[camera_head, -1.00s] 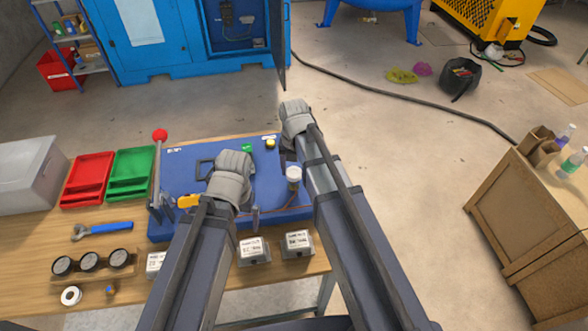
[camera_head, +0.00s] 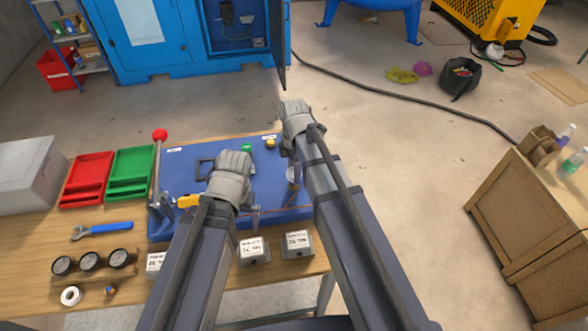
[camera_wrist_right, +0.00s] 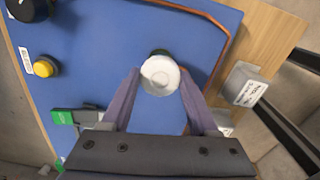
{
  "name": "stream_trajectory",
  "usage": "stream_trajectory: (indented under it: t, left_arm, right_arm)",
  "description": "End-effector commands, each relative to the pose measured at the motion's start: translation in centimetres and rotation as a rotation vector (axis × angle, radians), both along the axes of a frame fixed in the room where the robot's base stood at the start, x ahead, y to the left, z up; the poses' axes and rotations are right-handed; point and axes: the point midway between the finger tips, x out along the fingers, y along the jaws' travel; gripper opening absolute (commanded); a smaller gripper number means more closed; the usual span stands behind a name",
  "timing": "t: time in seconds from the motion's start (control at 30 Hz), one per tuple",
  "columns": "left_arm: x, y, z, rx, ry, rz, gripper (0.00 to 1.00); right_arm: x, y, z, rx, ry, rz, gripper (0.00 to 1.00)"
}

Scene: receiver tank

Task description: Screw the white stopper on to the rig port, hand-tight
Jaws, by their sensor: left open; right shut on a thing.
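The white stopper (camera_wrist_right: 160,76) sits between the fingertips of my right gripper (camera_wrist_right: 160,85), which is shut on it. A dark green edge (camera_wrist_right: 160,52) shows just behind the stopper; the rig port is otherwise hidden under it, so I cannot tell how they meet.
Several white-labelled grey blocks (camera_head: 298,243) stand along the table's front edge. Red (camera_head: 90,178) and green (camera_head: 132,172) trays, a blue-handled wrench (camera_head: 103,230) and gauges (camera_head: 91,261) lie left. A red-knobbed lever (camera_head: 159,136) rises at the panel's left. A copper line (camera_wrist_right: 225,45) runs near the stopper.

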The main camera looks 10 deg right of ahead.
Motion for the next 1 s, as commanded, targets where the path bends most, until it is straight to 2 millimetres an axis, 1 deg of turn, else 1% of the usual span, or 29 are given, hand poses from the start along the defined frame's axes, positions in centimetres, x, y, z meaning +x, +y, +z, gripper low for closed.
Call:
stream_trajectory:
  t: [0.07,0.27,0.3,0.57,0.6,0.83,0.87,0.97,1.0]
  left_arm:
    - [0.0,0.0,0.09,0.0,0.0,0.0,1.0]
    - [0.0,0.0,0.12,0.0,0.0,0.0,1.0]
    - [0.0,0.0,0.12,0.0,0.0,0.0,1.0]
    - [0.0,0.0,0.09,0.0,0.0,0.0,1.0]
    - [0.01,0.0,0.08,0.0,0.0,0.0,1.0]
    - [0.0,-0.01,0.05,0.0,0.0,0.0,1.0]
    - [0.0,0.0,0.05,0.0,0.0,0.0,1.0]
    - [0.0,-0.01,0.05,0.0,0.0,0.0,1.0]
    - [0.0,0.0,0.05,0.0,0.0,0.0,1.0]
  right_arm:
    - [0.12,-0.02,0.09,-0.001,-0.002,-0.048,0.0]
    - [0.17,-0.04,0.12,-0.001,-0.003,-0.052,0.0]
    - [0.18,-0.04,0.12,-0.001,-0.003,-0.052,0.65]
    - [0.11,-0.03,0.09,-0.001,-0.002,-0.05,0.94]
    - [0.1,-0.03,0.08,-0.001,-0.002,-0.05,0.95]
    - [0.07,-0.01,0.06,0.0,-0.001,-0.027,0.95]
    - [0.07,-0.01,0.05,0.0,-0.001,0.005,0.95]
    - [0.06,-0.01,0.05,-0.001,-0.001,0.187,0.95]
    - [0.06,-0.01,0.05,0.0,-0.001,0.272,0.95]
